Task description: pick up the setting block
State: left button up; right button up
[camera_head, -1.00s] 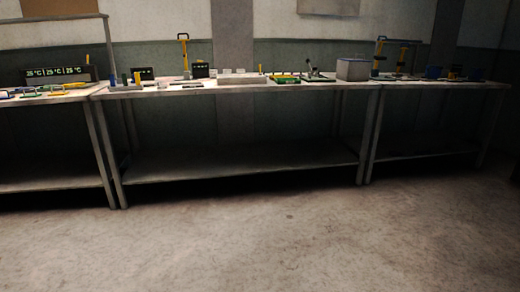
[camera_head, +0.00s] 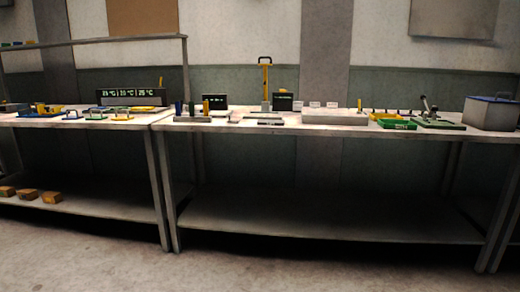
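Neither of my grippers shows in the head view. I cannot tell for sure which thing is the setting block; the tabletop items are small at this distance. A low grey block with blue, green and yellow upright pegs (camera_head: 193,119) stands at the left end of the middle bench. A long pale block (camera_head: 335,120) lies farther right on the same bench.
The middle bench (camera_head: 300,129) adjoins a left bench (camera_head: 80,123) with a temperature display (camera_head: 131,97). A green tray (camera_head: 398,124) and a grey lidded box (camera_head: 490,114) are at right. Wooden blocks (camera_head: 50,197) lie on the left lower shelf. The floor (camera_head: 90,255) in front is clear.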

aim_at(231, 121)
jog(key=i+l+u, duration=0.15)
jog(key=i, duration=0.2)
jog(key=i+l+u, duration=0.15)
jog(key=i, duration=0.25)
jog(key=i+j+z, duration=0.45)
jog(key=i+j, duration=0.1)
jog(key=j, duration=0.1)
